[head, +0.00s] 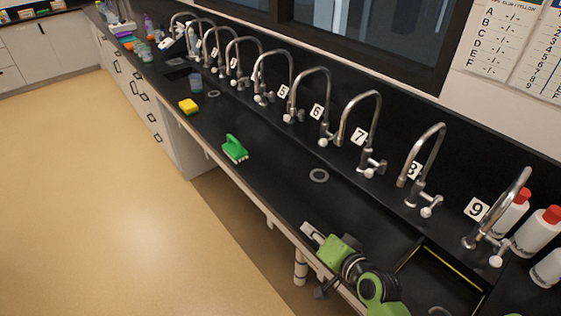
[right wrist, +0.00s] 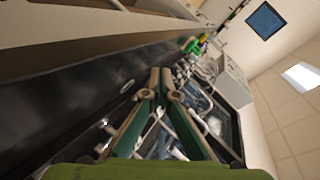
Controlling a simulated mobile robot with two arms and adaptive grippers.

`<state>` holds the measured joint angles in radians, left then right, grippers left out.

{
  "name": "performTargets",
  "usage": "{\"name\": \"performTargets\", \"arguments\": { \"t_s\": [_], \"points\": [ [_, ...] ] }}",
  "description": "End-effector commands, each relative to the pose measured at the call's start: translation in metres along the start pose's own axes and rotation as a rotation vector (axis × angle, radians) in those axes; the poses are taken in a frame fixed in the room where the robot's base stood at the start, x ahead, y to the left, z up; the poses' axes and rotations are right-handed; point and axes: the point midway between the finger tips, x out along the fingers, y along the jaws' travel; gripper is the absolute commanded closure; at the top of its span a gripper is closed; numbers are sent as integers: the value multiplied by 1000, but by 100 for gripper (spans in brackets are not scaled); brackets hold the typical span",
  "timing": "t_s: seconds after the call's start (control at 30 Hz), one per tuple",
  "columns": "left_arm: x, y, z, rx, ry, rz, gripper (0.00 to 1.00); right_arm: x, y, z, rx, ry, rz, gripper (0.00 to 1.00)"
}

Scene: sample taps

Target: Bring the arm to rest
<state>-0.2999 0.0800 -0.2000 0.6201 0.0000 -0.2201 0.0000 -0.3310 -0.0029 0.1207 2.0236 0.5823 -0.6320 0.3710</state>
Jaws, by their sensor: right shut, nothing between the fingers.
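My right arm (head: 372,285) comes in from the bottom right of the head view, green and dark grey, over the front part of the black counter. My right gripper (head: 312,231) is at its end, near the counter's front edge. In the right wrist view the two fingers of my right gripper (right wrist: 160,82) meet at the tips, with nothing between them. My left arm and left gripper are in neither view.
A row of numbered taps (head: 368,110) runs along the back of the black counter (head: 270,185). A green brush (head: 234,149) and a yellow sponge (head: 188,106) lie on it. Red-capped white bottles (head: 541,232) stand at the right. The floor (head: 110,200) at left is clear.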

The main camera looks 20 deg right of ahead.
Motion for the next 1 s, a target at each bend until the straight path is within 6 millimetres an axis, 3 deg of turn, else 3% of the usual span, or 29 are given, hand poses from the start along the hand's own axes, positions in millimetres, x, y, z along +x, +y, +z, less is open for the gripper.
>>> {"name": "performTargets", "arguments": {
  "t_s": [0.17, 0.27, 0.4, 0.5, 0.7, 0.93, 1.0],
  "points": [
    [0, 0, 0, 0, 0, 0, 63, -3, 0, 7, -33, -24, 11, 100],
    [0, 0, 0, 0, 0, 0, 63, -14, 3, 29, -137, -106, 52, 100],
    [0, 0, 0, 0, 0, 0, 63, -51, 19, 75, -385, -297, 159, 100],
    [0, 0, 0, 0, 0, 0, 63, -82, 34, 96, -539, -417, 238, 100],
    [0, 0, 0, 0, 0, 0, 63, -134, 57, 115, -734, -590, 357, 100],
    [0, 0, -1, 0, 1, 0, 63, -190, 76, 122, -882, -742, 471, 100],
    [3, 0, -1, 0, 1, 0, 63, -182, 89, 130, -885, -757, 480, 100]
  ]
}}
